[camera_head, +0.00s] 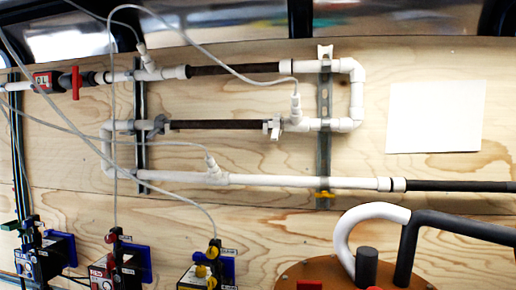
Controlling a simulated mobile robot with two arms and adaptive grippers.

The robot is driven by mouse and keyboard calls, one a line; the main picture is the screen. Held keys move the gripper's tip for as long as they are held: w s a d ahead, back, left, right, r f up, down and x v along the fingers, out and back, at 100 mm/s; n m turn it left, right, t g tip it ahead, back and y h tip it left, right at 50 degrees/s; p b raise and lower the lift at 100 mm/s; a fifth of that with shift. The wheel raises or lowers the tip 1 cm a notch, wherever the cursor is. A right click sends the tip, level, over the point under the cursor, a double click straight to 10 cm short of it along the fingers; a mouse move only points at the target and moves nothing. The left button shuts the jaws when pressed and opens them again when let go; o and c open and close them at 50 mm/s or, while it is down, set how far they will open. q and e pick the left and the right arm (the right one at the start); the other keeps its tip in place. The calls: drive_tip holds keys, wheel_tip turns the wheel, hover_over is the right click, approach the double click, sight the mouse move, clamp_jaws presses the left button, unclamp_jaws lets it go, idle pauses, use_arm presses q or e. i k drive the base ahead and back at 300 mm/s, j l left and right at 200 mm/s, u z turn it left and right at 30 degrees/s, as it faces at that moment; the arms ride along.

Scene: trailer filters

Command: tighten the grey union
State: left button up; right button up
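A grey union (159,125) sits on the middle pipe run, at the left end of a dark pipe section (217,125). It lies just right of the left metal strut (140,120). It is too small to tell how far its collar is turned. A white fitting (273,128) sits at the right end of the same dark section. Neither of my grippers shows in the head view.
White pipes run across a wooden panel (440,180), with a red-handled valve (76,83) at upper left. Thin grey tubes hang across the front. Several small boxes (120,270) stand at lower left. A brown lid (330,272) with a curved white pipe (358,228) is at lower right.

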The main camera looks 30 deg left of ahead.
sight(159, 126)
drive_tip(key=u, duration=1.25)
